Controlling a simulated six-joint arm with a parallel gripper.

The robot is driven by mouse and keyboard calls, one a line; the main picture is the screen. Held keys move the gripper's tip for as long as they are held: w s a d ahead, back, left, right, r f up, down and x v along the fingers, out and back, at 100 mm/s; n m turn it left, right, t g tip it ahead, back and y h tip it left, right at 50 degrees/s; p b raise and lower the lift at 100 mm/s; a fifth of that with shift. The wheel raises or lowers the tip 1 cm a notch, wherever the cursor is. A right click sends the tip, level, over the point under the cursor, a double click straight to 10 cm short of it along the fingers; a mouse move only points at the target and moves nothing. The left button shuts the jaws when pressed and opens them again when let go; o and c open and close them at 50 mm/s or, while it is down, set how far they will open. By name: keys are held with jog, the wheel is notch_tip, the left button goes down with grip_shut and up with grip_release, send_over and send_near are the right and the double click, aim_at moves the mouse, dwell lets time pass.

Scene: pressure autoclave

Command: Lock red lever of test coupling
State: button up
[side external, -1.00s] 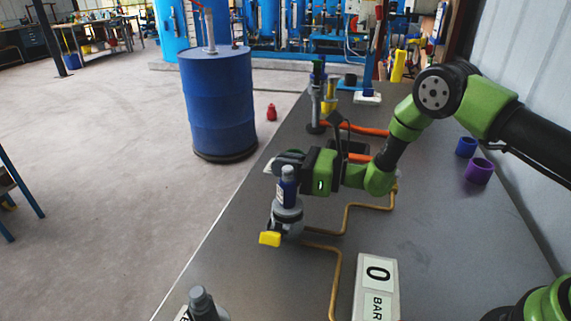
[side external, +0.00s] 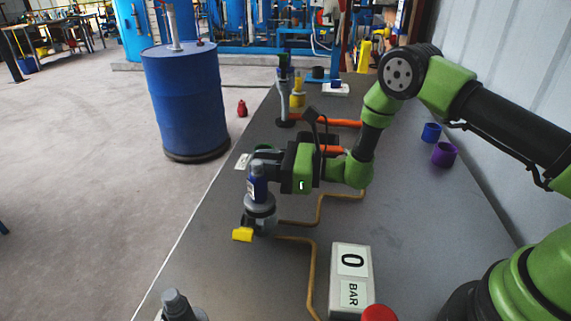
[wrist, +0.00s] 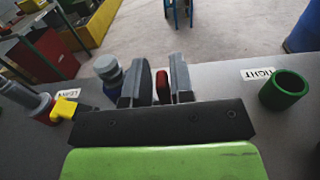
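The test coupling (side external: 260,212) stands on the table, a grey body with a blue and grey top and a yellow handle (side external: 242,234) at its lower left. In the wrist view, its blue and grey top (wrist: 109,72) is just left of my fingers, and the yellow handle (wrist: 66,108) is farther left. My gripper (side external: 264,160) is right behind the coupling top. In the wrist view, my two fingers (wrist: 160,84) stand apart. A narrow red piece (wrist: 162,88), apparently the lever, shows between them. I cannot tell whether they touch it. The lever is hidden in the side view.
A green ring (wrist: 285,90) stands beside a label at the table's edge. A gauge box (side external: 350,278) reading 0 BAR and another grey fitting (side external: 178,304) are at the front. Brass pipes (side external: 318,210) run right of the coupling. Blue and purple cups (side external: 444,155) stand at right.

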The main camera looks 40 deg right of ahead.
jog(key=v, duration=0.8)
jog(key=shift+r, duration=0.15)
jog(key=s+a+r+n+g+y, duration=0.1)
jog(key=s+a+r+n+g, duration=0.2)
jog(key=s+r+n+g, duration=0.35)
jog(key=s+a+r+n+g, duration=0.3)
jog(key=s+r+n+g, duration=0.2)
jog(key=r+n, duration=0.3)
jog(key=s+d+r+n+t+h, duration=0.5)
jog(key=s+d+n+h, duration=0.3)
jog(key=s+h, duration=0.3)
jog(key=shift+s+d+t+h, duration=0.25)
jog(key=shift+d+t+h, duration=0.2)
jog(key=shift+d, duration=0.35)
jog(key=shift+o, duration=0.3)
jog(key=shift+r, duration=0.15)
